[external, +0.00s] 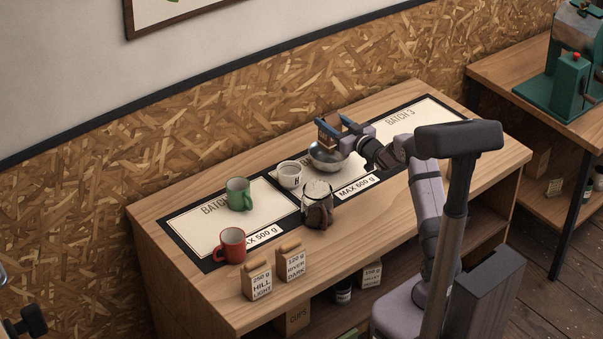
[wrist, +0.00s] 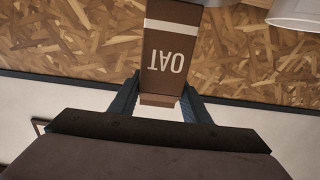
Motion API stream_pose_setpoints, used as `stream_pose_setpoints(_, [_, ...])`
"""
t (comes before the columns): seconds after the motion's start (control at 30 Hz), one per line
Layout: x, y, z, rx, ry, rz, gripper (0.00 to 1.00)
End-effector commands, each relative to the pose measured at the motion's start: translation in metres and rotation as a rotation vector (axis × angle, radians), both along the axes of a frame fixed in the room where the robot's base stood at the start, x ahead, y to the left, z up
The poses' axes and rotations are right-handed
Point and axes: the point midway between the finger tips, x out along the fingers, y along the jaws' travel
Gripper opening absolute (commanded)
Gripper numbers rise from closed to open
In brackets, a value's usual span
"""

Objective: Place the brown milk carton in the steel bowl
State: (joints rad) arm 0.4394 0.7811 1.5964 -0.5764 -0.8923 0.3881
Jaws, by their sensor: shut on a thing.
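The brown milk carton (external: 327,138) is held at the steel bowl (external: 324,161). In the external view its lower end overlaps the bowl's rim; I cannot tell whether it touches the bowl. In the wrist view the carton (wrist: 162,60) shows the word "OAT" upside down and a pale stripe. My gripper (external: 337,128) is shut on the carton, with one finger on each side of it, as the wrist view (wrist: 160,98) also shows. The bowl's inside is mostly hidden.
A white cup (external: 290,175) stands just left of the bowl, and a glass jug (external: 317,204) stands in front. A green mug (external: 238,194), a red mug (external: 231,246) and two paper bags, one light (external: 257,281) and one dark (external: 291,262), stand further left. The Batch 3 mat is clear.

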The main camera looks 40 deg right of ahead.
Motion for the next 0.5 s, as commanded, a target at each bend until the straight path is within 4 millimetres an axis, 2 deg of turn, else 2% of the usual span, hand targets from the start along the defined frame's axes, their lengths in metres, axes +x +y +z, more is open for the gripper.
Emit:
stream_pose_setpoints(0.03, [0.0, 0.0, -0.01, 0.0, 0.001, 0.0, 0.22])
stream_pose_setpoints(0.2, [0.0, 0.0, -0.026, -0.001, 0.0, 0.0, 0.22])
stream_pose_setpoints(0.5, [0.0, 0.0, -0.042, -0.001, -0.001, 0.0, 0.22])
